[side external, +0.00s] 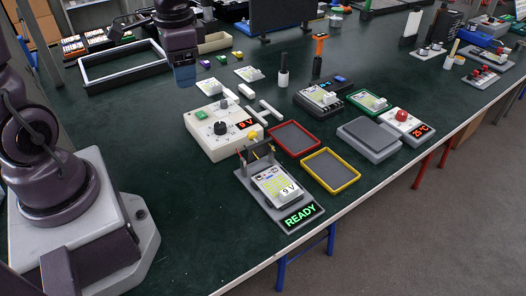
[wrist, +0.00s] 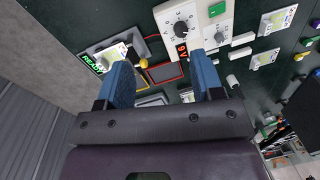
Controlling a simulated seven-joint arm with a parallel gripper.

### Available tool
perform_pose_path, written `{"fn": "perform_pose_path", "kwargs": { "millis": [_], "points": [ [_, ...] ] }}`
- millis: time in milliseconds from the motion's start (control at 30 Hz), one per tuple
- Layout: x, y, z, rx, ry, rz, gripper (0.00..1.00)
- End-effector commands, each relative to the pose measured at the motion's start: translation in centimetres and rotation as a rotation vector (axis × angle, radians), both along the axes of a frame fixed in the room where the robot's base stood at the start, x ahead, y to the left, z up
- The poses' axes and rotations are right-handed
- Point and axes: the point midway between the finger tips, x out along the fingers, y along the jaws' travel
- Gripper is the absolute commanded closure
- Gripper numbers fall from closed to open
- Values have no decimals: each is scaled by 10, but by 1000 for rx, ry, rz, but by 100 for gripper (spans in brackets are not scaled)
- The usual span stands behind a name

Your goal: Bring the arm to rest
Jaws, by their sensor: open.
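My gripper (side external: 184,77) hangs high above the far left part of the green bench in the side view, well apart from everything on it. In the wrist view its two blue fingers (wrist: 163,75) stand wide apart with nothing between them. The grey test fixture (side external: 262,212) sits near the bench's front edge, holds a board marked 9 V (side external: 278,184) and shows a green READY. The white supply unit (side external: 222,130) with a black dial reads 9 V in red; it also shows in the wrist view (wrist: 193,12).
A red-rimmed tray (side external: 293,154) and a yellow-rimmed tray (side external: 331,188) lie empty beside the fixture. A grey scale-like block (side external: 369,138) and a unit reading 25°C (side external: 407,125) stand to the right. The bench's left middle is clear.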

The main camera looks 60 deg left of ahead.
Motion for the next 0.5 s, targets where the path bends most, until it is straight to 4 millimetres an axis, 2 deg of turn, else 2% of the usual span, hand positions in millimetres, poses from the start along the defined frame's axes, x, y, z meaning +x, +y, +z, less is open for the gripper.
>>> {"fn": "perform_pose_path", "kwargs": {
  "millis": [33, 233, 400, 500],
  "points": [
    [-9, -11, 15, 16, -51, 63, 39],
    [-45, -46, 53, -21, -247, 255, 39],
    [-67, -71, 76, -98, -391, 237, 39],
    [-74, -79, 86, -127, -453, 192, 39]
  ]
}}
